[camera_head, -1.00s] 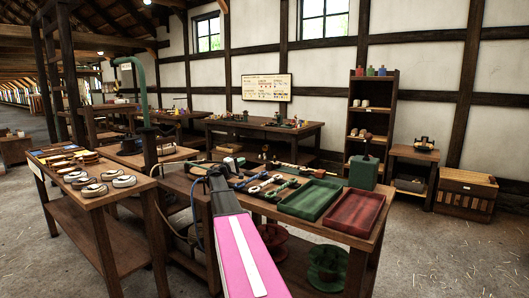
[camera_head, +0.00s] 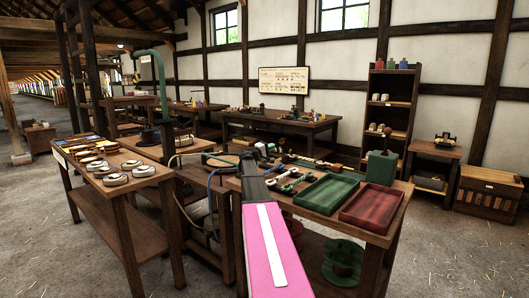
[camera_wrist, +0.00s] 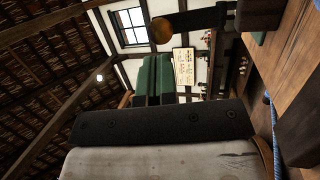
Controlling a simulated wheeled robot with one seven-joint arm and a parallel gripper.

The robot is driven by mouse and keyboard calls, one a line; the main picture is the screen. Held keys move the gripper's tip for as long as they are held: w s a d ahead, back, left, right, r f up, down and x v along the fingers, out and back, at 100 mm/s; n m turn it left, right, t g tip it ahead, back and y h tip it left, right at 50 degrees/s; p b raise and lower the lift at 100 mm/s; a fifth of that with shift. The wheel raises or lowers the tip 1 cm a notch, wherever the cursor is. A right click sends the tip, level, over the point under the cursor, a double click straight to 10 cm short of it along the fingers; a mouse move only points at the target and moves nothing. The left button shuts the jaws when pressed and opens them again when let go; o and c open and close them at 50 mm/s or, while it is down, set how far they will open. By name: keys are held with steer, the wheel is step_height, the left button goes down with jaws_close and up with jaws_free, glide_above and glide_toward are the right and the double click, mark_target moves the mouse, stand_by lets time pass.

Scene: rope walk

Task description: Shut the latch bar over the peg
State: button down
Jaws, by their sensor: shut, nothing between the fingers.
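My gripper (camera_wrist: 152,80) shows in the wrist view as two green fingers held together, empty, beyond a dark plate with screws. In the head view my pink arm reaches over the near bench (camera_head: 395,225), and its far end is too small to read. A green block (camera_head: 381,167) with a dark upright and a knob (camera_head: 386,131) stands at the back right of that bench. The knob also shows in the wrist view (camera_wrist: 161,30), apart from my fingers. I cannot make out for sure which piece is the latch bar or the peg.
A green tray (camera_head: 325,194) and a red tray (camera_head: 371,206) lie on the bench's right part. Small fittings (camera_head: 290,182) lie left of them. Another bench (camera_head: 120,186) with rope coils stands at the left. Open floor lies at the front left.

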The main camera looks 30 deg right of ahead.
mark_target(280, 140)
steer(key=shift+x, duration=2.15)
steer(key=shift+w+d+r+n+y, duration=0.3)
steer(key=shift+d+r+y, duration=0.45)
steer(key=shift+y, duration=0.35)
steer(key=d+r+y, duration=0.1)
steer(key=y, duration=0.1)
steer(key=w+d+g+y, duration=0.1)
steer(key=d+y, duration=0.1)
steer(key=w+d+r+n+y, duration=0.1)
steer(key=d, duration=0.1)
steer(key=shift+w+r+g+y, duration=0.15)
steer(key=shift+r+g+y, duration=0.2)
steer(key=shift+g+y, duration=0.05)
steer(key=w+d+f+n+g+y, duration=0.1)
steer(key=w+d+f+g+y, duration=0.2)
steer(key=d+f+y, duration=0.2)
steer(key=shift+w+d+y, duration=0.35)
steer(key=shift+d+y, duration=1.15)
steer(key=shift+d, duration=0.8)
steer(key=shift+f, duration=0.1)
